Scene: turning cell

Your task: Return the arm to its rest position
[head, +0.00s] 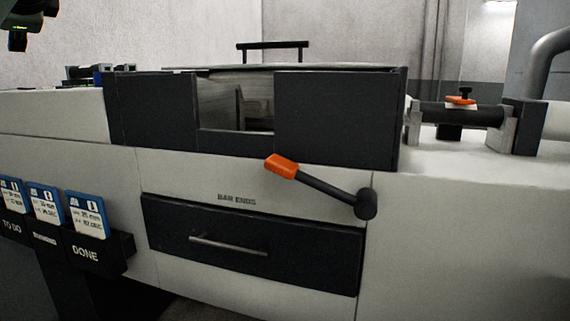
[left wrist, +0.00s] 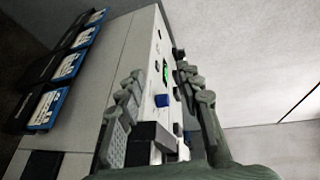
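My left gripper (left wrist: 160,66) shows in the left wrist view with its two jointed grey fingers spread apart. No object is seen held between them. Beyond the fingers are the machine's pale top, a small blue block (left wrist: 162,100) and a dark bar with a pale end (left wrist: 150,143). In the head view, a dark part of my left arm hangs at the top left corner, above and apart from the machine (head: 60,108). My right gripper is in neither view.
An orange-handled lever (head: 318,186) sticks out in front of the machine, above the BAR ENDS drawer (head: 250,246). A dark box (head: 335,117) with a top handle stands behind. Card holders (head: 98,250) hang at left. A clamped bar (head: 460,115) is at right.

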